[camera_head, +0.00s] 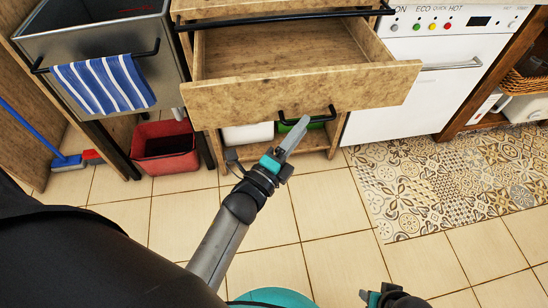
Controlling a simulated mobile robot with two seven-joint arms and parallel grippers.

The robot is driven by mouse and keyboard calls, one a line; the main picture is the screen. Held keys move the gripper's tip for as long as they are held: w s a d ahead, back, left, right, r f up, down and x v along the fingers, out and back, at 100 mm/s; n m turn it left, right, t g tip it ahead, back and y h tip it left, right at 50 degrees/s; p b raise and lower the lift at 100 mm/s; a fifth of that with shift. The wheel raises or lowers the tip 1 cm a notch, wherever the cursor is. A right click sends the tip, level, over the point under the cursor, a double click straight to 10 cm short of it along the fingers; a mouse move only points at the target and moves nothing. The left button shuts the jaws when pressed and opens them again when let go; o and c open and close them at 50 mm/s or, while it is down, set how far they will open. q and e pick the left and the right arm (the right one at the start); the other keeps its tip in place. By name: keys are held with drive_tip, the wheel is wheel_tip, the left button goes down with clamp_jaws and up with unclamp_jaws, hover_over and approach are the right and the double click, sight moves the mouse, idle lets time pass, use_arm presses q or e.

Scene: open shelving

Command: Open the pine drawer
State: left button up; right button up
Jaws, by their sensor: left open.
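The pine drawer (300,92) is pulled out from its wooden cabinet, and its empty inside (280,48) shows from above. Its black bar handle (334,113) is on the lower part of the front. I cannot tell whether the finger touches the handle. My right gripper (388,296) shows only partly at the bottom edge, away from the drawer, and its jaws are not clear.
A metal sink unit with a striped towel (103,82) and a red bin (166,146) stand left. A white dishwasher (425,85) is right. White and green containers are on the shelf under the drawer. The tiled floor (315,205) in front is clear, with a patterned mat (450,185) at right.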

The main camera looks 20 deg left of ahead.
use_arm(q)
drive_tip(key=p+v, duration=0.1)
drive_tip(key=v, duration=1)
drive_tip(key=shift+s+p, duration=0.35)
drive_tip(key=shift+s, duration=0.05)
use_arm(e)
drive_tip(key=s+f, duration=0.2)
drive_tip(key=f, duration=0.1)
drive_tip(key=shift+f+g, duration=0.15)
drive_tip(key=shift+g, duration=0.15)
use_arm(q)
drive_tip(key=shift+a, duration=0.1)
